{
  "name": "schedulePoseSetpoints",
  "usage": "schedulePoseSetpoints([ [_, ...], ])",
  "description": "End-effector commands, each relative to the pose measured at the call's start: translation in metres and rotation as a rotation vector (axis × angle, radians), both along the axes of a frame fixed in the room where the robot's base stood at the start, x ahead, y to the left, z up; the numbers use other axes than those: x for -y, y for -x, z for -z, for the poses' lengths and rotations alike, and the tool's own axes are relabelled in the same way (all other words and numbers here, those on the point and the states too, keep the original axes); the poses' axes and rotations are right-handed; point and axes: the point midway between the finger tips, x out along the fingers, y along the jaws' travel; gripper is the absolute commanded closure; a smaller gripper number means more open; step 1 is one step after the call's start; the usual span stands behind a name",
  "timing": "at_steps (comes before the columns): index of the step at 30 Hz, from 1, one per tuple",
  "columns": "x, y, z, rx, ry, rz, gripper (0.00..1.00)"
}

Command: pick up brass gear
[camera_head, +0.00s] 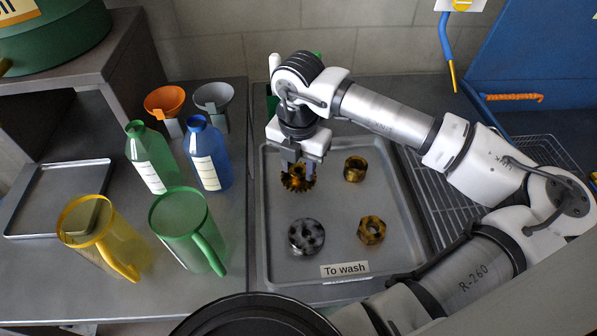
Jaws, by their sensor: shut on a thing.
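The brass gear (297,181) is a dark golden toothed wheel at the upper left of the metal tray labelled "To wash" (344,270). My gripper (300,167) is directly above it, pointing down, with its fingers shut on the gear. The fingers partly cover the gear's upper side. I cannot tell whether the gear touches the tray floor or is slightly raised.
The tray also holds a brass ring-like part (355,169), a brass nut-like part (371,230) and a grey metal gear-like part (306,237). Left of the tray stand a blue bottle (208,155), a green bottle (150,158), a green jug (187,230) and a yellow jug (103,240). A wire rack (436,190) lies to the right.

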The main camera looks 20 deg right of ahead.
Motion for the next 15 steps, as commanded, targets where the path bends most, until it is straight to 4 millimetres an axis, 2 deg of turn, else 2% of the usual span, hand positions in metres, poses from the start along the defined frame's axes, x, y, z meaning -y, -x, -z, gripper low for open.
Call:
schedulePoseSetpoints([
  [5, 0.001, 0.000, -0.004, 0.001, 0.001, 0.001, 1.00],
  [7, 0.001, -0.001, -0.012, 0.003, 0.004, 0.001, 1.00],
  [15, 0.001, -0.001, -0.063, 0.003, 0.005, 0.002, 1.00],
])
